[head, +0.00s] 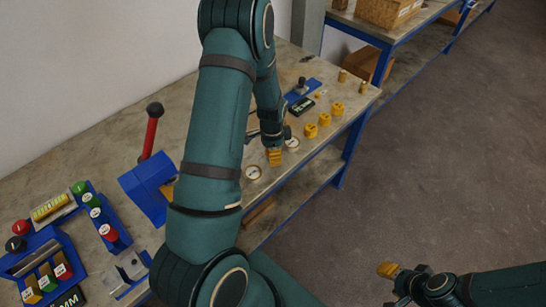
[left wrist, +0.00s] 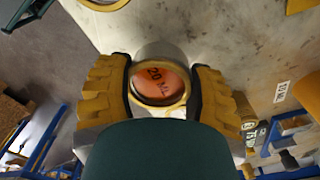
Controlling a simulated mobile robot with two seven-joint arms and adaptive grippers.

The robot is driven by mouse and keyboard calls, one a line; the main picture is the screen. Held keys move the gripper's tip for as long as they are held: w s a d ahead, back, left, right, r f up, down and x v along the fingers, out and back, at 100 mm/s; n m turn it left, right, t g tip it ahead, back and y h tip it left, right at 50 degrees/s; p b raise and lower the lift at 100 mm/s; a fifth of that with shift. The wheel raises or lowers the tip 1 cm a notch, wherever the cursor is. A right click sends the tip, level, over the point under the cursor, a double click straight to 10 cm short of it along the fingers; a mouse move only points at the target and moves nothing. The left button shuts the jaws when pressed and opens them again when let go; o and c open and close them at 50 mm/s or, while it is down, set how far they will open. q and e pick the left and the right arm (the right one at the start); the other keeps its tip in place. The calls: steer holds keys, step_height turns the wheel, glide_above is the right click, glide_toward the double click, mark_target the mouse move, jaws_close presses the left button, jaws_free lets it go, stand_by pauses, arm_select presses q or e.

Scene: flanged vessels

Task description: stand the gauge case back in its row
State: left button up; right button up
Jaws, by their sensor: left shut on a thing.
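The gauge case (left wrist: 160,82) is a short metallic cylinder with a brass-coloured rim and an orange face with dark lettering. My left gripper (left wrist: 162,95) is shut on it, with a yellow finger pad on either side. In the head view my left gripper (head: 274,157) is at the bench's front edge, between two white-faced gauges (head: 253,173) and (head: 292,143); the held case is hidden there. My right gripper (head: 388,270) is over the floor, away from the bench; its finger opening is not clear.
Several yellow fittings (head: 324,119) stand along the bench edge to the right. A blue holder (head: 147,189) with a red-handled lever (head: 151,130) and blue racks (head: 105,220) are at left.

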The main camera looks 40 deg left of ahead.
arm_select(q)
step_height(320, 180, down, 2)
steer(key=shift+f, duration=0.25)
steer(key=shift+f, duration=0.1)
steer(key=o, duration=1.3)
